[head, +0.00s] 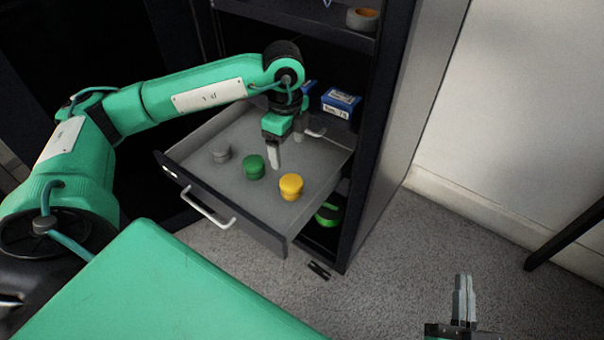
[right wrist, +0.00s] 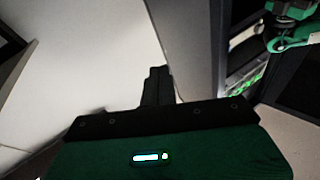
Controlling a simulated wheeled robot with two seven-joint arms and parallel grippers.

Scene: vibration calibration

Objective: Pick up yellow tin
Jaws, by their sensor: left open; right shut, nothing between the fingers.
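The yellow tin (head: 291,187) is a small round tin standing in the open drawer (head: 225,202), near its front right corner. A green tin (head: 254,167) stands to its left, and a grey tin (head: 220,153) further left. My left gripper (head: 285,155) is open and points down over the drawer, just behind the yellow tin and apart from it. Nothing is between its fingers. My right gripper (head: 464,285) is shut and empty, low at the right above the floor. Its dark fingers (right wrist: 157,85) also show in the right wrist view.
The drawer with a silver handle (head: 207,208) sticks out of a dark cabinet (head: 393,130). Blue boxes (head: 341,102) stand behind it, and a tape roll (head: 362,19) lies on a shelf above. A green and black object (head: 327,214) sits below. Carpet at the right is mostly clear.

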